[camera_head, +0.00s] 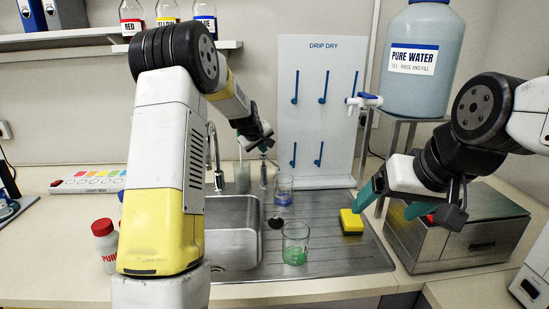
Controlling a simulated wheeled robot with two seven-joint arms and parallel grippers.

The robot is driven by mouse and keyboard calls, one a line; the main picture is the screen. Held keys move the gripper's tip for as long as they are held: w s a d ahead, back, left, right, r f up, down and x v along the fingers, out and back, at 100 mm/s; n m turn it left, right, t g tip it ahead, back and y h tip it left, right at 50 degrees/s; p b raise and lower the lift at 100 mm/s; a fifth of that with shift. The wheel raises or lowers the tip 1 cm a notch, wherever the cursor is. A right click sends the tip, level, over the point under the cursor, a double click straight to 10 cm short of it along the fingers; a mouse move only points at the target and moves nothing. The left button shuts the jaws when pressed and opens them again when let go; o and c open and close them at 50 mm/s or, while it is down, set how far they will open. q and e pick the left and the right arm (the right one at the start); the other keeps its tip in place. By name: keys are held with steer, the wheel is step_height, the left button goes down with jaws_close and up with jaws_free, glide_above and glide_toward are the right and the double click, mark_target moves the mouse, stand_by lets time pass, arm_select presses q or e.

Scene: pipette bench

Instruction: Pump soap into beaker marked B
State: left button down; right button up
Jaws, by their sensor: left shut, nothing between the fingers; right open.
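A slim soap pump (263,172) stands at the back of the sink deck. My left gripper (265,146) is shut and empty right above the pump's top; I cannot tell whether it touches. A third beaker (295,244) with green contents stands nearer the front. I cannot read a letter B on any of them. My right gripper (391,205) is open and empty at the right, above the drainer's edge.
The sink basin (232,241) and a faucet (213,152) lie beside my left arm. A yellow sponge (351,221) sits near my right gripper. A metal box (465,240), a pure water tank (423,55) and the drip-dry board (318,105) bound the right and back.

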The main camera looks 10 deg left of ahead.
arm_select(q)
steer(key=shift+f, duration=0.4)
steer(key=shift+r, duration=3.45)
